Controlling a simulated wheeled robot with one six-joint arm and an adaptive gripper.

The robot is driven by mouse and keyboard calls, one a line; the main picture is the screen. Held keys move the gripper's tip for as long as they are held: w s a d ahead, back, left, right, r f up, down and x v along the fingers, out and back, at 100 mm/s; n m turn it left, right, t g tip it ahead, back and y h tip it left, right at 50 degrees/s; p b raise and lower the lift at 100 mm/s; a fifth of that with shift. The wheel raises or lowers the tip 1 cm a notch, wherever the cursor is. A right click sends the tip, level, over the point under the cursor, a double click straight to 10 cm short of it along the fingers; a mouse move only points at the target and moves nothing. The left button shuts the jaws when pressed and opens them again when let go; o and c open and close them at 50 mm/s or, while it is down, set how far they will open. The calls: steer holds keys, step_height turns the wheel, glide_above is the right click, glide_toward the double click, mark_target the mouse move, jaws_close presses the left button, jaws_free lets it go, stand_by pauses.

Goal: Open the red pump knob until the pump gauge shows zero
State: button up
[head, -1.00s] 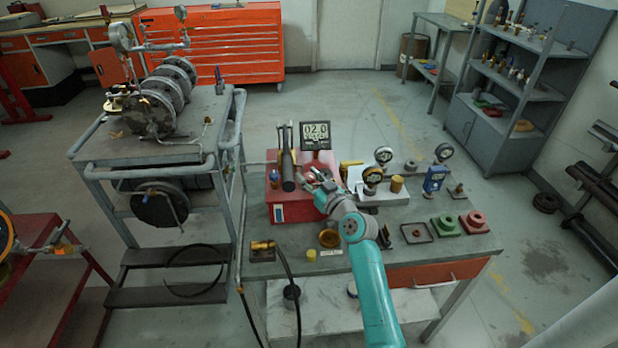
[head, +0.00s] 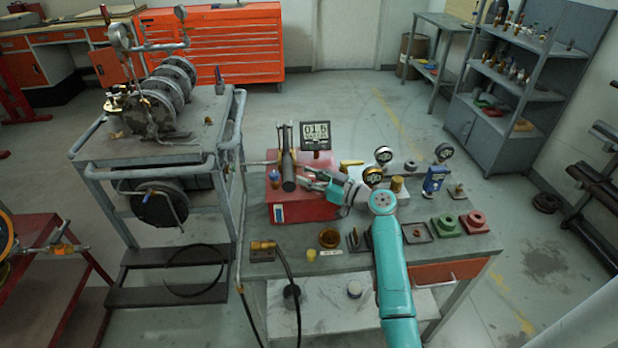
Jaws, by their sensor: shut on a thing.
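The red pump (head: 300,208) stands on the grey workbench, with a black lever handle (head: 287,165) rising from its top. My gripper (head: 306,180) reaches in from the right over the pump's top, beside the lever handle. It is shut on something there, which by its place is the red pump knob. The knob itself is hidden by the fingers.
Dial gauges (head: 373,177) stand right of the pump, close to my arm. Green and red flanges (head: 473,222) lie at the bench's right end. A brass fitting with a black hose (head: 263,246) is at the front left. A grey cart (head: 165,150) stands further left.

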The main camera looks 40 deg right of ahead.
mark_target(314, 179)
stand_by(0.4)
steer(key=o, duration=1.2)
steer(key=shift+c, duration=0.2)
steer(key=shift+s, duration=0.1)
steer(key=v, duration=0.7)
steer(key=shift+s+d, duration=0.1)
steer(key=shift+s, duration=0.05)
